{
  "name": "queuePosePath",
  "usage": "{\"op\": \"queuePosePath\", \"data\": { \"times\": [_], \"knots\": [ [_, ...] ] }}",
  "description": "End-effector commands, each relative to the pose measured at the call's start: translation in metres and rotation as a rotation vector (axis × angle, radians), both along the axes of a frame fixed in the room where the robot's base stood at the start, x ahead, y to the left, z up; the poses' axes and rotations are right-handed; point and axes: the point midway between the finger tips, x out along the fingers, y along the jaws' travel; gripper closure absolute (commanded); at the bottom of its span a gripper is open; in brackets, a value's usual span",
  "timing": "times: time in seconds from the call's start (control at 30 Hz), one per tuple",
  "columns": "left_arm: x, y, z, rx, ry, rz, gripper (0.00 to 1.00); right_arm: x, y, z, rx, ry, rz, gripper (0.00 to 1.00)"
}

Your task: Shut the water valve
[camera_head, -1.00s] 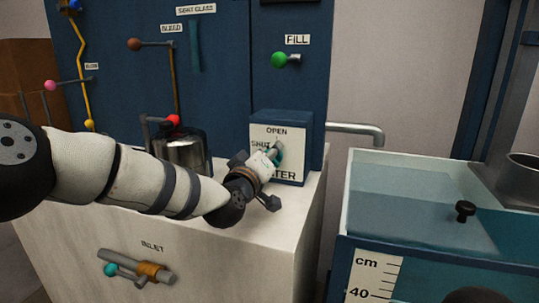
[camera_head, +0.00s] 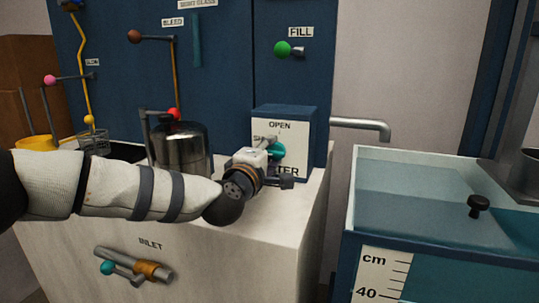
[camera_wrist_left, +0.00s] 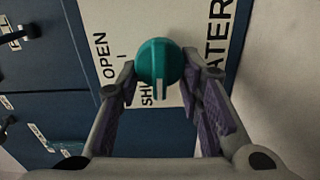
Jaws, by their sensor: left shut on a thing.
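The water valve is a teal round knob (camera_head: 278,150) on the white plate (camera_head: 292,137) of a blue box, marked OPEN, SHUT and WATER. My left gripper (camera_head: 270,157) is at the knob and hides part of it and of the lettering. In the left wrist view the knob (camera_wrist_left: 160,60) sits between the two purple-padded fingers (camera_wrist_left: 160,85), which are shut on it. A pale pointer mark (camera_wrist_left: 159,90) on the knob lies beside the word SHUT. My right gripper is not in view.
A metal pot (camera_head: 181,150) stands left of the valve box. A spout (camera_head: 362,124) reaches toward a glass-walled water tank (camera_head: 430,180) at right. A green FILL knob (camera_head: 283,49) is above, and the INLET valve (camera_head: 135,266) is on the cabinet front.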

Motion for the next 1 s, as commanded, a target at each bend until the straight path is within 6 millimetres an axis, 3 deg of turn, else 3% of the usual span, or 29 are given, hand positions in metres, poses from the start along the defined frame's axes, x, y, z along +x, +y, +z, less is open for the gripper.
{"op": "queuePosePath", "data": {
  "times": [0.67, 0.7, 0.77, 1.0],
  "knots": [
    [-0.0004, -0.0012, 0.0004, -0.056, 0.017, -0.002, 0.94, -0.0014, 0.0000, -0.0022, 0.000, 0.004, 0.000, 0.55],
    [-0.0004, -0.0012, 0.0004, -0.056, 0.017, -0.002, 0.64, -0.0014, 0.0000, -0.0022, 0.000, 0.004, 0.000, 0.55],
    [-0.0004, -0.0012, 0.0003, -0.056, 0.017, -0.002, 0.51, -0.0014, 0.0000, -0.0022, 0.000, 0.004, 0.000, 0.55],
    [-0.0002, -0.0006, -0.0001, -0.055, 0.017, -0.001, 0.48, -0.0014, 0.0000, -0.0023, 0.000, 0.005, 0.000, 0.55]
  ]
}}
